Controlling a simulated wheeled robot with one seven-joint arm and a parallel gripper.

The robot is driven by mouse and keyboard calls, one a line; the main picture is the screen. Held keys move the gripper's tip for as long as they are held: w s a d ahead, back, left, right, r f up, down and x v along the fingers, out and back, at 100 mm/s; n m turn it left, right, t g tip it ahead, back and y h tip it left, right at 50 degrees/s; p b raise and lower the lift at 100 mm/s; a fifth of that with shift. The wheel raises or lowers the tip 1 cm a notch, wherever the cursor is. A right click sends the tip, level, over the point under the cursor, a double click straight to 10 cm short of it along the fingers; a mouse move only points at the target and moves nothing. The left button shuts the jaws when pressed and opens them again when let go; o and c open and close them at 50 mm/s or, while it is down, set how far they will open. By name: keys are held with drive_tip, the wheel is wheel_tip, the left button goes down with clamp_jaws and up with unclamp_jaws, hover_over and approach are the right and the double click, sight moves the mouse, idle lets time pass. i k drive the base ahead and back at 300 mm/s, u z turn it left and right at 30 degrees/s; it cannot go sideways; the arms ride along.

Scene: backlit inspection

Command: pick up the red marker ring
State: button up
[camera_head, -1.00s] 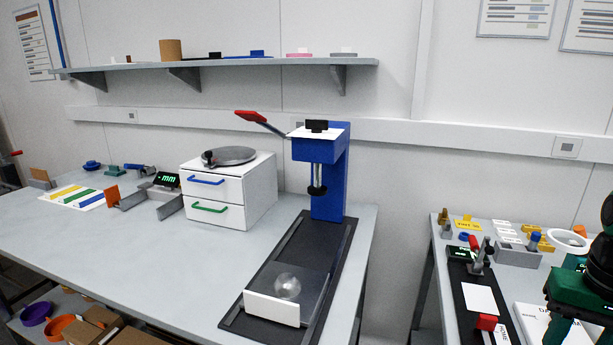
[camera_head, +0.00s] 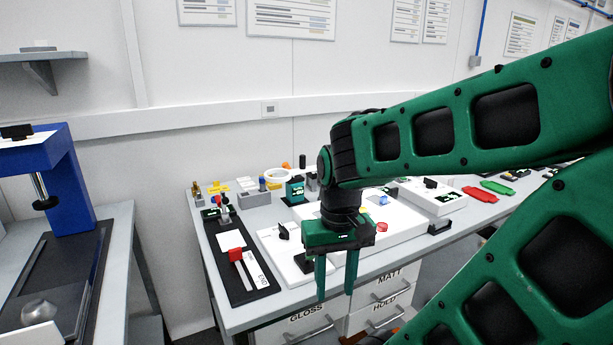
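A small red ring (camera_head: 382,227) lies on the white panel (camera_head: 400,238) on the right-hand bench. It looks like the red marker ring, but it is small in the picture. My gripper (camera_head: 336,284) hangs with its fingers pointing down in front of the bench, left of the ring and nearer to me. Its two green fingers are apart, with nothing visible between them. My wrist and arm hide part of the panel and the bench behind.
A small blue piece (camera_head: 383,200) sits beyond the ring. Red (camera_head: 479,195) and green (camera_head: 497,187) flat pieces lie farther right. Drawers (camera_head: 383,298) are below the front edge. A blue press (camera_head: 68,180) stands far left.

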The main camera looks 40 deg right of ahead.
sight(382, 227)
drive_tip(key=z, duration=1.7)
drive_tip(key=k, duration=0.6)
drive_tip(key=u, duration=0.7)
drive_tip(key=i, duration=0.95)
drive_tip(key=z, duration=0.05)
